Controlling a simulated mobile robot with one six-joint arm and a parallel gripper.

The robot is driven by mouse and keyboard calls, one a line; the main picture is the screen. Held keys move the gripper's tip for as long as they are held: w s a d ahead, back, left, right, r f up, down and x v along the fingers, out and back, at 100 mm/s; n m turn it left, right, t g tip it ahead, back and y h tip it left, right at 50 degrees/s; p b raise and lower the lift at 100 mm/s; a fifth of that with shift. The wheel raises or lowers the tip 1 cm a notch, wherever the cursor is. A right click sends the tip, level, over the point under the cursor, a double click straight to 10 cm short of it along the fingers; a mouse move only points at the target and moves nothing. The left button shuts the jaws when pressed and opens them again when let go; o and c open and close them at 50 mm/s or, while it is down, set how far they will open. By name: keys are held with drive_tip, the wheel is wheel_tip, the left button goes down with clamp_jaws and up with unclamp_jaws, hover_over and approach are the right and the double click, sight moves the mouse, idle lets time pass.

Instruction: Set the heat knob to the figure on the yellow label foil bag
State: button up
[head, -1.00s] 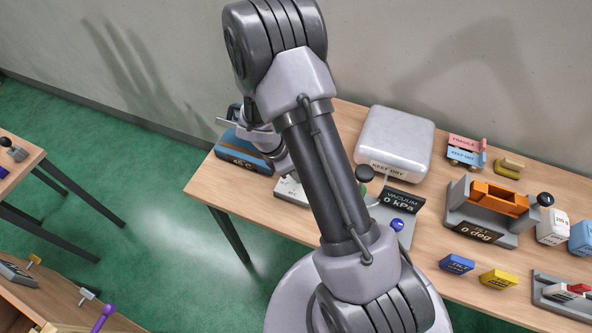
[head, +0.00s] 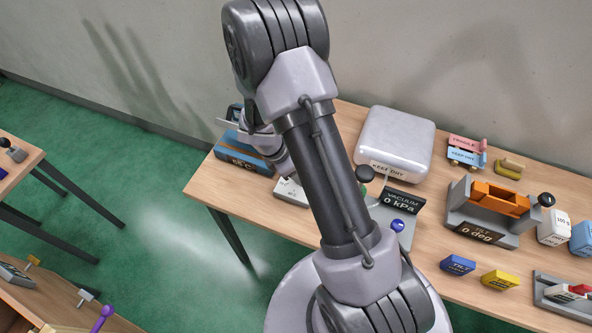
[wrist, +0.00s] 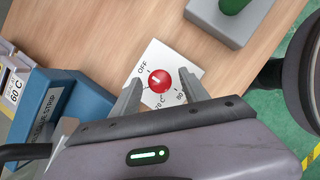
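The heat knob (wrist: 160,80) is red with a white pointer mark on its left side. It sits on a white plate (wrist: 182,62) marked OFF, 70 C and 80 in the wrist view. That plate (head: 289,193) also shows in the head view, partly behind my arm. My gripper (wrist: 163,84) is open, its fingers on either side of the knob with gaps visible; whether it touches the knob cannot be told. I cannot make out a foil bag with a yellow label in these frames.
A blue machine (head: 240,152) with a small display stands left of the plate. A white KEEP DRY case (head: 396,140), a VACUUM unit (head: 402,200), a TILT fixture (head: 480,222) and blue and yellow blocks (head: 499,280) stand to the right.

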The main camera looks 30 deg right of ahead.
drive_tip(key=p+v, duration=0.4)
drive_tip(key=v, duration=1.3)
drive_tip(key=shift+a+r, duration=0.15)
drive_tip(key=s+a+m+t+y+b, duration=0.3)
drive_tip(key=s+a+m+b, duration=0.1)
drive_tip(key=s+m+b, duration=0.4)
drive_tip(key=s+a+m+t+y+b, duration=0.3)
drive_tip(key=s+m+b, duration=0.6)
drive_tip(key=m+b, duration=0.4)
drive_tip(key=shift+s+a+f+b, duration=0.3)
drive_tip(key=shift+a+f, duration=0.15)
drive_tip(key=shift+a, duration=0.3)
